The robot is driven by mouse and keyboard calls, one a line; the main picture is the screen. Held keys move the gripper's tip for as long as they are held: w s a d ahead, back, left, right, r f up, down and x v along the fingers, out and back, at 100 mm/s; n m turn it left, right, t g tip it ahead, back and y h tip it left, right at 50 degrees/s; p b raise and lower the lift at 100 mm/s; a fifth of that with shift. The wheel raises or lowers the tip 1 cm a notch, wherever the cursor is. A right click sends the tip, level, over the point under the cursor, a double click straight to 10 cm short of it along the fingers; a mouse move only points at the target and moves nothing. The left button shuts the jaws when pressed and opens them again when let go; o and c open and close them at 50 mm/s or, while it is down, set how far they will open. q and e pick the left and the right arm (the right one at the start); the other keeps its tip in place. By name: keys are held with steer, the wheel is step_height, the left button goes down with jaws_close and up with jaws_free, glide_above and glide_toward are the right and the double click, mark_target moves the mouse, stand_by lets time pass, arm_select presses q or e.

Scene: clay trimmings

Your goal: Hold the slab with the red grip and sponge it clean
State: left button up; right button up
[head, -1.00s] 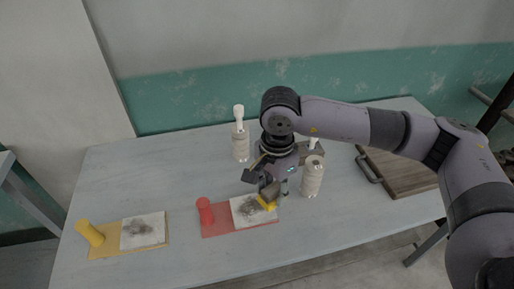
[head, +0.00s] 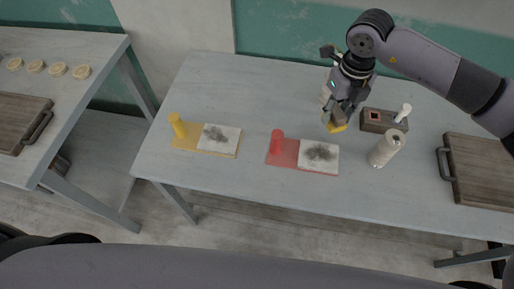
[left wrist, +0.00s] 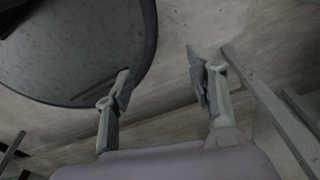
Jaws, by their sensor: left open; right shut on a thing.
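The slab with the red grip is a white slab (head: 318,166) with a dark smudge, on a red board (head: 283,158) with an upright red grip (head: 277,141). My right gripper (head: 338,122) is shut on a yellow sponge (head: 337,128), above and behind the slab's right part, apart from it. A like white slab with a dark smudge (head: 226,140) lies on a yellow board (head: 188,142) with a yellow grip (head: 177,125). My left gripper (left wrist: 165,90) is open and empty in the left wrist view, over the floor, away from the table.
A grey-brown block (head: 372,127) with a reddish opening and a white-topped piece stands right of my right gripper. A cream cylinder (head: 385,149) stands nearby. A wooden board (head: 482,170) with a handle lies at right. Another table (head: 95,55) holds several pale discs.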

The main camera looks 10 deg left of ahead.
arm_select(q)
steer(key=w+d+r+m+t+h, duration=0.3)
steer(key=w+d+r+m+t, duration=0.15)
steer(key=w+r+m, duration=0.45)
steer(key=w+d+r+m+t+h, duration=0.25)
steer(key=w+r+m+t, duration=0.35)
steer(key=w, duration=0.5)
steer(key=s+d+r+m+g+h, duration=0.15)
steer(key=d+r+m+h, duration=0.35)
steer(key=r+m, duration=0.6)
steer(key=s+d+r+m+g+h, duration=0.1)
steer(key=d+r+m+g+h, duration=0.35)
steer(key=m, duration=1.05)
steer(key=t+y, duration=0.2)
steer(key=t, duration=0.5)
glide_toward(273, 142)
steer(key=shift+s+a+m, duration=0.15)
steer(key=shift+s+m, duration=0.05)
steer(key=shift+s, duration=0.3)
steer(key=shift+s+a+m, duration=0.2)
steer(key=shift+s, duration=0.3)
steer(key=shift+w+r+y, duration=0.1)
steer(key=shift+w+y, duration=0.15)
steer(key=shift+y, duration=0.15)
steer(key=shift+w, duration=0.25)
steer(key=x, duration=1.1)
steer(key=shift+w+d, duration=0.15)
steer(key=shift+d, duration=0.05)
